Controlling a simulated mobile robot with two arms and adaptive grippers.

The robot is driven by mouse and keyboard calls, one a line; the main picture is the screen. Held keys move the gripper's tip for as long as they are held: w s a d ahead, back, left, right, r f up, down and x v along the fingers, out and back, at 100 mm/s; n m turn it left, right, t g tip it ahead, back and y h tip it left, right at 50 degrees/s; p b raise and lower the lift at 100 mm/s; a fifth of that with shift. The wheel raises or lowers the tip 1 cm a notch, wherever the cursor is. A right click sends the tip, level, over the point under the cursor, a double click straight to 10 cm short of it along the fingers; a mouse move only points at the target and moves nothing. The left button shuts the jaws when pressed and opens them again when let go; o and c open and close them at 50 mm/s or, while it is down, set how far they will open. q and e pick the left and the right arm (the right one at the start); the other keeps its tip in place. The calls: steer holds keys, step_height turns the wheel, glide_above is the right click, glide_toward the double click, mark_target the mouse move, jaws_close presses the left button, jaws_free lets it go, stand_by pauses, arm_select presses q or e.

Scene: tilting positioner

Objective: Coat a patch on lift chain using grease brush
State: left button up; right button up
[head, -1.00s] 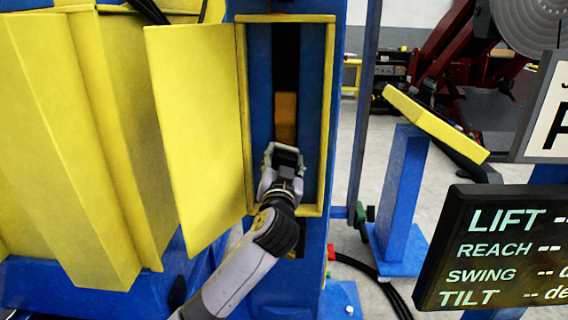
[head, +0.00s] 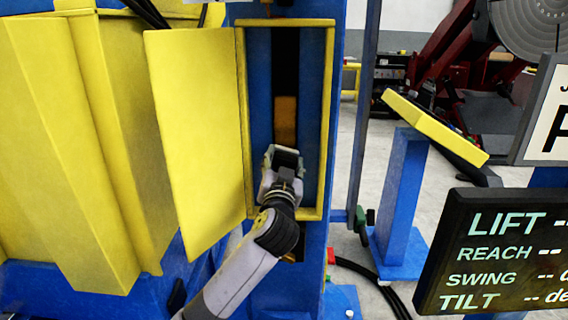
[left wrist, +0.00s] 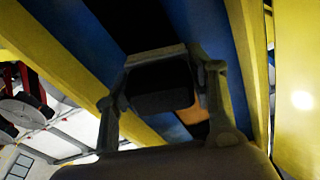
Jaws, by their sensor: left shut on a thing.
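My left gripper (head: 284,156) is in front of the tall open recess, level with its lower half. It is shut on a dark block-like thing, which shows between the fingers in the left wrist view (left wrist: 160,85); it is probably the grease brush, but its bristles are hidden. A dark vertical strip (head: 286,60) runs down the back of the recess, where the lift chain would be; no links can be made out. An orange-brown block (head: 285,120) shows on that strip just above the gripper. I cannot tell whether the held thing touches the strip. My right gripper is out of view.
A yellow frame (head: 329,110) rims the recess, and a yellow door (head: 195,130) stands open on its left. A blue post (head: 398,190) with a tilted yellow top and a dark display (head: 495,250) stand to the right.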

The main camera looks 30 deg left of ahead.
arm_select(q)
steer(key=shift+w+a, duration=0.35)
steer(key=shift+w, duration=0.25)
steer(key=shift+r, duration=0.1)
